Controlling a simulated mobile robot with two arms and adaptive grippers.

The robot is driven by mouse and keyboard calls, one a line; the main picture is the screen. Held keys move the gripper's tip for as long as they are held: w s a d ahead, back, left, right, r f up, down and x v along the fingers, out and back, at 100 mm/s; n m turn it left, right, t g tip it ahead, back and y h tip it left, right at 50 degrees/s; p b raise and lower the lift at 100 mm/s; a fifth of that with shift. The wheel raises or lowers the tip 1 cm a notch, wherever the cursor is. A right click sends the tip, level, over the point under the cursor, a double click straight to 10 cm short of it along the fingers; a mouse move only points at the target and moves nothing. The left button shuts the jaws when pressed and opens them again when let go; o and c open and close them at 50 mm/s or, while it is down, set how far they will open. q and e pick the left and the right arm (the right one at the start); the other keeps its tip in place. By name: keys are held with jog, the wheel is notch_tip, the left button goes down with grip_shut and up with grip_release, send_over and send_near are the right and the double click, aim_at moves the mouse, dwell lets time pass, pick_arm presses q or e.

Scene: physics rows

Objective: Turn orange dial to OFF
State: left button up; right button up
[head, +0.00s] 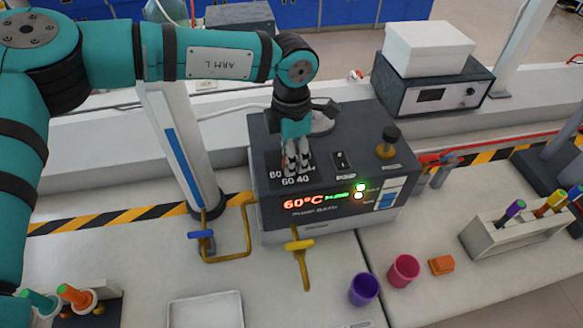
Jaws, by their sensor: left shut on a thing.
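The dark grey power bath (318,225) stands on the bench in the middle of the head view, with a lit red 60°C readout on its front. Scale marks 80, 60 and 40 are printed on its sloping panel. My left gripper (298,163) points down at the panel within these marks, its fingers shut on the orange dial. The fingers cover nearly all of the dial, so its pointer and the OFF mark cannot be made out. My right gripper is not in view.
A black switch (341,161) and a brass knob with a black cap (389,142) sit right of the fingers. A yellow tap (300,246) sticks out in front. Purple (364,290) and pink (404,271) cups stand at front right. A white tray (205,311) lies at front left.

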pick_arm(q)
jog(key=n+b, duration=0.2)
jog(key=b, duration=0.1)
jog(key=n+b, duration=0.6)
jog(key=shift+f+b, duration=0.25)
jog(key=shift+b, duration=0.1)
jog(key=shift+r+n+b, duration=0.2)
jog(key=shift+n+b, duration=1.2)
jog(key=shift+n, duration=0.4)
jog(key=o, duration=1.2)
jog(key=shift+c, duration=0.2)
jog(key=shift+r, duration=0.1)
notch_tip(320, 180, up, 12)
